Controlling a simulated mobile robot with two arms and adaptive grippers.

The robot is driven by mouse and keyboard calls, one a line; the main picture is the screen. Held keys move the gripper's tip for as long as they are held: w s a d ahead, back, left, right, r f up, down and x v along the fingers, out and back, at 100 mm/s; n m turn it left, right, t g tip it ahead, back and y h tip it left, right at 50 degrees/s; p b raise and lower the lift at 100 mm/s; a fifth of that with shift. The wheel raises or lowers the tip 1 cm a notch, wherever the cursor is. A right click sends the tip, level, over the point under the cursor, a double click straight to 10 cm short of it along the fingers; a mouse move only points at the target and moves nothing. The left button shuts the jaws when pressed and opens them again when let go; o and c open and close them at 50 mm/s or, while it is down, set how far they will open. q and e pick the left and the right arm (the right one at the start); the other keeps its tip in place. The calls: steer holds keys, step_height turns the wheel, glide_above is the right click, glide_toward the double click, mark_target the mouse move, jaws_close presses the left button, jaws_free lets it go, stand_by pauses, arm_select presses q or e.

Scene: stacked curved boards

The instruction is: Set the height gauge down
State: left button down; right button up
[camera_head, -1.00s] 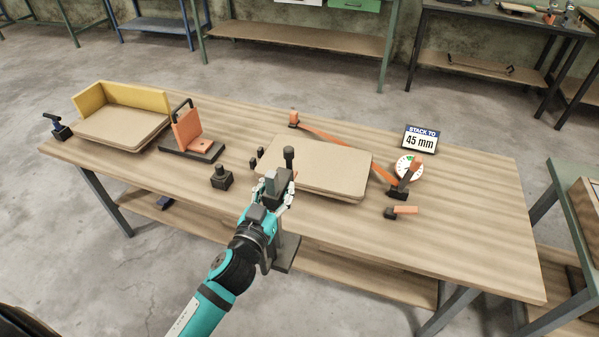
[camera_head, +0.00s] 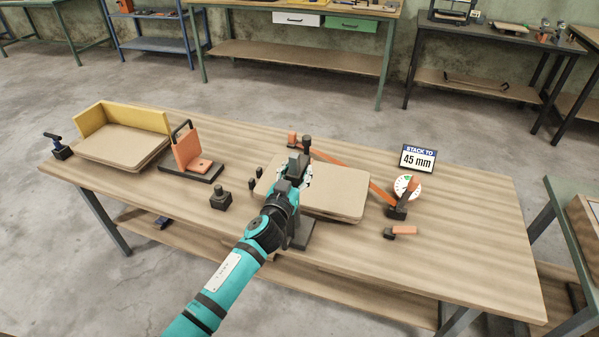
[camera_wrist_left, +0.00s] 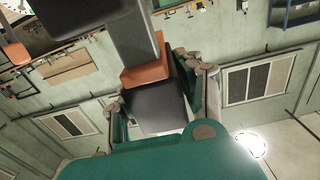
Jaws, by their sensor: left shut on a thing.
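The height gauge (camera_head: 298,233) is a dark upright tool with a flat base and a post whose top shows at the board stack. My left gripper (camera_head: 298,173) is shut on it, and the arm and hand cover much of its middle. In the left wrist view, the gauge's black block (camera_wrist_left: 155,106) is between the fingers, with an orange piece and grey post beyond. The base is over the table's front part, in front of the board stack (camera_head: 338,190). I cannot tell whether it touches the wood. My right gripper is not in view.
A "STACK TO 45 mm" sign (camera_head: 418,158), a white dial (camera_head: 407,187) and an orange-handled clamp (camera_head: 402,231) are to the right. The table (camera_head: 470,250) is clear at the front right.

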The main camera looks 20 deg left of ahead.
arm_select(q)
steer(key=shift+w+d+r, duration=0.1)
steer(key=shift+w+r, duration=0.05)
steer(key=shift+w, duration=0.65)
steer(key=shift+f, duration=0.8)
steer(key=shift+f+b, duration=0.1)
steer(key=shift+b, duration=0.3)
steer(key=c, duration=0.9)
jaws_free()
steer(key=shift+s+f, duration=0.1)
steer(key=shift+o, duration=0.2)
steer(key=shift+r, duration=0.2)
steer(key=s, duration=1.2)
steer(key=shift+a, duration=0.25)
